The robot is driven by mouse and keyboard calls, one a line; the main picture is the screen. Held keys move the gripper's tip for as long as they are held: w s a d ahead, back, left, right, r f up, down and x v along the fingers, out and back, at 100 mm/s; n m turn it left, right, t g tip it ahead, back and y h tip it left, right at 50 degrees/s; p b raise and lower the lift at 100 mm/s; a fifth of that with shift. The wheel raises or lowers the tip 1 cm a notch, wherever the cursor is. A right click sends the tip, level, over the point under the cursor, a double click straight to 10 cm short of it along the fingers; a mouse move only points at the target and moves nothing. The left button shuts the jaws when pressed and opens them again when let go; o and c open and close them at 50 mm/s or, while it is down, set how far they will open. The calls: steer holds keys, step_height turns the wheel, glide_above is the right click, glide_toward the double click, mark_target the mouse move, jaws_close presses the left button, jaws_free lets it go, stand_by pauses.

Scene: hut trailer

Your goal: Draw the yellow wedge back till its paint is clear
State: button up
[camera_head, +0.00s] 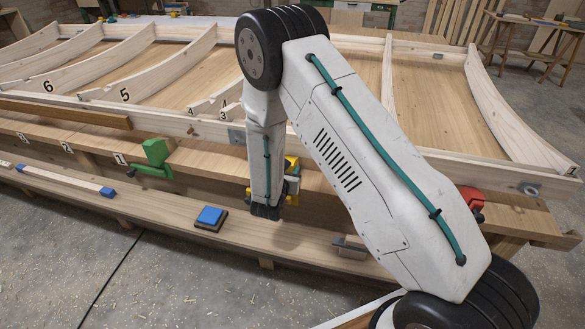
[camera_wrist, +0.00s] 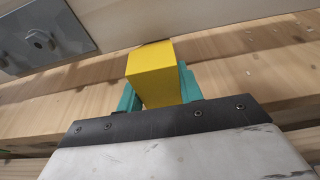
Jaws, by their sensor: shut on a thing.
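The yellow wedge (camera_wrist: 152,76) fills the middle of the wrist view, as a plain block-like end. My gripper (camera_wrist: 158,88) has one teal finger on each side of it and is shut on it. The wedge's far end meets or passes under a pale timber; how deep it sits, and any paint line, I cannot see. In the head view, a bit of yellow (camera_head: 291,163) shows behind my arm, beside the frame's front edge. My arm hides most of the gripper there.
A green piece (camera_head: 155,153) and a red piece (camera_head: 472,197) stand along the same edge. On the lower plank lie a blue block on a dark base (camera_head: 210,216), a blue-ended stick (camera_head: 65,182) and a small wooden block (camera_head: 350,246). A metal plate (camera_wrist: 45,38) is bolted near the wedge.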

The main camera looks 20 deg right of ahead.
steer(key=shift+s+a, duration=0.2)
steer(key=shift+s+a, duration=0.65)
steer(key=shift+s, duration=0.25)
steer(key=o, duration=1.2)
steer(key=shift+s, duration=0.1)
steer(key=shift+o, duration=0.2)
steer(key=r+v, duration=0.1)
steer(key=v, duration=0.6)
steer(key=shift+s+r, duration=0.1)
